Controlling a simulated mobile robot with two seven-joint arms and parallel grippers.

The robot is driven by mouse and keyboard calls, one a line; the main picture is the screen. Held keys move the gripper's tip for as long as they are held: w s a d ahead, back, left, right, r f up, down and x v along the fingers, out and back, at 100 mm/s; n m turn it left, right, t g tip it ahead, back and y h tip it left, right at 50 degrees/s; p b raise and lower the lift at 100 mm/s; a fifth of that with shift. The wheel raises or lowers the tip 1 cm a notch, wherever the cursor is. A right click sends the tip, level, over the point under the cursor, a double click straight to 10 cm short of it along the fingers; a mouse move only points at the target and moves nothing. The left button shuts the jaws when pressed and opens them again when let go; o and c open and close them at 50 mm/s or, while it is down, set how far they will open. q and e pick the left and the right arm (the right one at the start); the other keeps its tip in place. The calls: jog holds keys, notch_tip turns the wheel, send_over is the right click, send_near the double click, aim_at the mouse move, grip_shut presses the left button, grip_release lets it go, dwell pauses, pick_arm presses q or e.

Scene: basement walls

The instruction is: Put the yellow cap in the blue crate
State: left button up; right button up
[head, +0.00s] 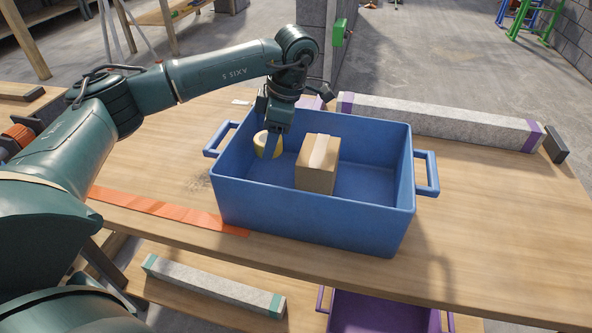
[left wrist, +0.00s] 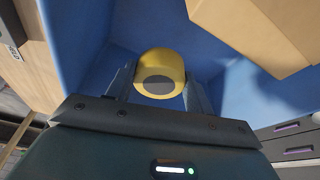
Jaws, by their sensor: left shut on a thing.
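The yellow cap (head: 268,145) is inside the blue crate (head: 310,218), in its left part. My left gripper (head: 272,143) reaches down into the crate and is shut on the cap. In the left wrist view the yellow cap (left wrist: 160,74) sits between the two dark fingers (left wrist: 160,85), with the blue crate wall (left wrist: 85,50) around it. I cannot tell whether the cap touches the crate floor. My right gripper is not in view.
A cardboard box (head: 318,165) stands in the crate to the right of the cap. The crate rests on a wooden table (head: 490,225). A long grey block with purple ends (head: 435,120) lies behind it. An orange strip (head: 165,208) lies at front left.

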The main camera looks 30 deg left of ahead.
aim_at(269, 175)
pick_arm(q)
notch_tip(269, 175, down, 3)
jog(key=shift+s+r, duration=0.15)
jog(key=shift+f, duration=2.15)
jog(key=o, duration=0.5)
jog(key=shift+f, duration=0.15)
jog(key=o, duration=0.5)
jog(key=shift+c, duration=0.2)
jog(key=v, duration=1.2)
jog(key=shift+r, duration=0.25)
